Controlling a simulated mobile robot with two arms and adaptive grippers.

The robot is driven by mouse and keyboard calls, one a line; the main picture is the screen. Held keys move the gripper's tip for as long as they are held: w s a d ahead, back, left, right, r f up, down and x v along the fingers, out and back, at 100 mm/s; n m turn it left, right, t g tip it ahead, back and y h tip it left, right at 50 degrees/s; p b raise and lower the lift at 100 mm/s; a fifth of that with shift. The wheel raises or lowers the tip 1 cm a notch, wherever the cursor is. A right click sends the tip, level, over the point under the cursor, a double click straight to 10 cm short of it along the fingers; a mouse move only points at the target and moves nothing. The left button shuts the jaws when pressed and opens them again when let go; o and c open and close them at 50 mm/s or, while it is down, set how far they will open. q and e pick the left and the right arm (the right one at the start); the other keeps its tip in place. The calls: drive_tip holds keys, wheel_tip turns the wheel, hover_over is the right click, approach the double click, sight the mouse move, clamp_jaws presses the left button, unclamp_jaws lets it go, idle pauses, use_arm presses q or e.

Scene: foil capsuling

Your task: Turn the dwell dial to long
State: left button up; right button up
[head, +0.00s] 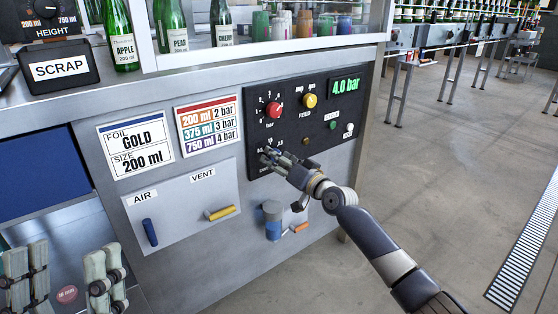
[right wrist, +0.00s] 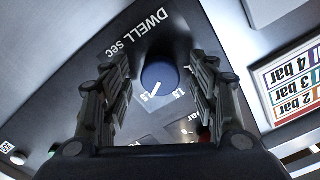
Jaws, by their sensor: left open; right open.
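The dwell dial (right wrist: 159,74) is a round blue knob with a white pointer line, under the upside-down "DWELL sec" print in the right wrist view. My right gripper (right wrist: 160,66) is open, with one finger on each side of the dial and a gap at both sides. In the head view my right gripper (head: 269,157) covers the dial at the lower left of the black control panel (head: 337,117). My left gripper (head: 66,262) is open and empty at the lower left.
Above the dwell dial are a red dial (head: 273,109), a yellow knob (head: 310,101) and a green display (head: 345,86) reading 4.0 bar. Blue (head: 150,232) and yellow (head: 220,213) valve handles sit lower left. Bottles line the shelf. Open floor lies right.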

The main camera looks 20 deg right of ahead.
drive_tip(key=v, duration=1.2)
idle(0.3)
